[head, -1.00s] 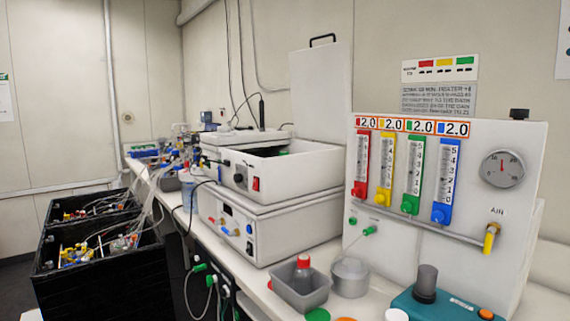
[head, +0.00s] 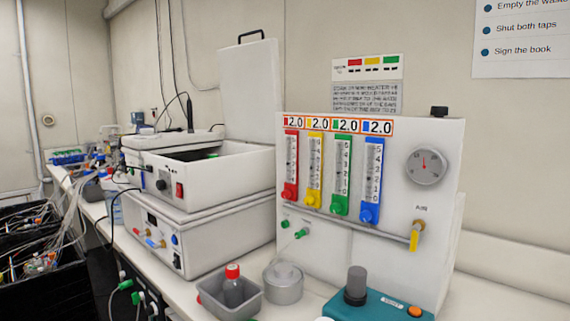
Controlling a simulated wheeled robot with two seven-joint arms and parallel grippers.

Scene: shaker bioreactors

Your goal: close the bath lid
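The bath (head: 228,172) is a white box with a red switch on its front, standing on a second white unit (head: 230,231) on the bench. Its lid (head: 252,95) is a white panel with a black handle (head: 251,36) on its top edge. The lid stands upright, raised at the bath's right and rear side, so the bath's top is open. Something green shows inside the bath. Neither of my grippers is in the head view.
A white gas panel (head: 388,165) with several coloured flow meters stands right of the bath. A grey tray (head: 212,302) with a red-capped bottle (head: 232,285), a metal pot (head: 284,284) and a teal device (head: 378,306) crowd the front of the bench. Black crates (head: 75,292) with tubing stand at left.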

